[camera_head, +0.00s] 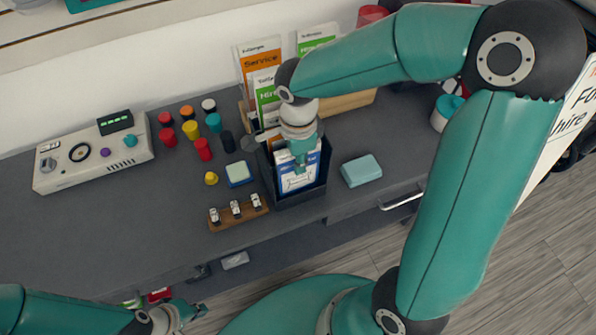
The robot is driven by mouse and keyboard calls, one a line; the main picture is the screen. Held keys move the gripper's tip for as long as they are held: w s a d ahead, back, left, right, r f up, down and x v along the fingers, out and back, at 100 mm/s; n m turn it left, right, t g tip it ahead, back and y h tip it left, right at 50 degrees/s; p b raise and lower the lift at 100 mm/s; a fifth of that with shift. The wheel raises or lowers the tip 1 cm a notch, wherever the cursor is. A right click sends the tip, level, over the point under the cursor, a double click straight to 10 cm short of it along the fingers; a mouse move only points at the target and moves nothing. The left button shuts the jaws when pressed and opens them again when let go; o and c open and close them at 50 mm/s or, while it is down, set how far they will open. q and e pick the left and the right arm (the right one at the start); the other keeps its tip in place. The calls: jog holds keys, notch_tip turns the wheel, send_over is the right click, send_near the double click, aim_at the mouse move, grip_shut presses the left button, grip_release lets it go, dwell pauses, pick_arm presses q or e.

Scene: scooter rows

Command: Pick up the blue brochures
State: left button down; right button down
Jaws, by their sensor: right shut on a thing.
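The blue brochures (297,183), white with blue print, stand upright in a dark open-topped holder (302,199) near the front edge of the grey counter. My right gripper (300,160) reaches down from above and is shut on the top of the blue brochures, which are still inside the holder. The gripper and wrist hide part of their upper edge. My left gripper (190,312) is low at the bottom left, in front of the counter and far from the brochures. It is small in view, and its finger opening is unclear.
A wooden rack with orange and green brochures (262,75) stands behind the holder. A teal block (361,170) lies right of it. A control box (93,153) is further left.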

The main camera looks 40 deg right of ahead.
jog(key=shift+r, duration=0.1)
notch_tip(320, 180, up, 28)
jog(key=p, duration=0.2)
dwell(0.6)
jog(key=shift+f, duration=0.2)
dwell(0.6)
